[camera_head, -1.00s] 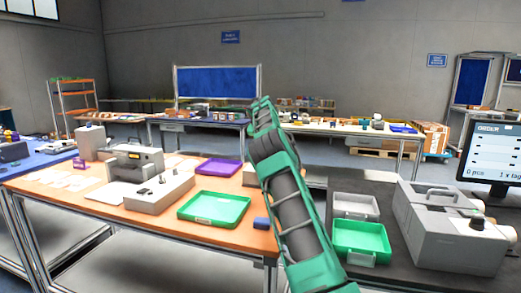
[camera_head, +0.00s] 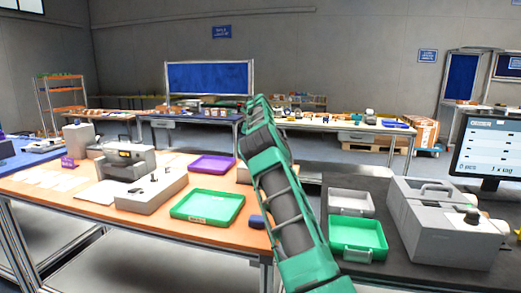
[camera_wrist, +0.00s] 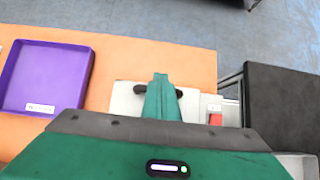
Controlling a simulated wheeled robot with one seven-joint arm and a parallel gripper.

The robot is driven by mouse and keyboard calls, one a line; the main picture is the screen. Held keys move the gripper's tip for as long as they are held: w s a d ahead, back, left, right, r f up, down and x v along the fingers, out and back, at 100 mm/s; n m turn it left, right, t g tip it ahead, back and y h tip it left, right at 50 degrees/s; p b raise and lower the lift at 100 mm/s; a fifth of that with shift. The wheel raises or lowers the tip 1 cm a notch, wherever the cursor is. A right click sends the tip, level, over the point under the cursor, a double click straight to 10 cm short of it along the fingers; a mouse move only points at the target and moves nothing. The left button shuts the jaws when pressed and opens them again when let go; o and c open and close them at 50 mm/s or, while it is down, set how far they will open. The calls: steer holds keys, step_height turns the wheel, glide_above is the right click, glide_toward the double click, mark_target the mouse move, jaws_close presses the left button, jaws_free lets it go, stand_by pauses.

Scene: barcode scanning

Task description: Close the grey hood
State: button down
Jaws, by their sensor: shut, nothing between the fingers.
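In the wrist view my gripper (camera_wrist: 161,80) is shut and empty, its teal fingers together. Below it is a pale grey box-like part (camera_wrist: 127,97) with a black handle (camera_wrist: 179,92), partly covered by the fingers. I cannot tell whether the fingers touch it, or whether it is the hood. In the head view my arm hides most of this spot, and the fingertips cannot be made out. A grey cover with a handle (camera_head: 436,188) is on the machine at the right, on the dark table. Its hood appears lowered.
The purple tray (camera_head: 212,165) and a green tray (camera_head: 207,206) lie on the orange table (camera_head: 75,206). A grey device (camera_head: 126,161) stands farther left. On the dark table (camera_head: 397,268) are a grey bin (camera_head: 350,203), a green bin (camera_head: 357,237) and a monitor (camera_head: 488,147).

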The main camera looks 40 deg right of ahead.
steer(key=v, duration=1)
steer(key=s+d+r+m+y, duration=0.1)
steer(key=s+r+m, duration=0.1)
steer(key=s+m, duration=0.75)
steer(key=s+a+f+m+g+y, duration=0.1)
steer(key=s+a+f+m, duration=0.5)
steer(key=s, duration=1.1)
steer(key=s+a+f+m+g+y, duration=0.2)
steer(key=s+a+f+m, duration=0.3)
steer(key=s+a+m, duration=0.4)
steer(key=s+a+f+m+g+y, duration=0.1)
steer(key=s+a+f+m, duration=0.5)
steer(key=s+a, duration=0.8)
steer(key=s+m+y, duration=0.1)
steer(key=s, duration=1)
steer(key=shift+a+f+g+y, duration=0.15)
steer(key=shift+f+g+y, duration=0.15)
steer(key=shift+g, duration=0.1)
steer(key=shift+s+m, duration=0.15)
steer(key=shift+m, duration=0.1)
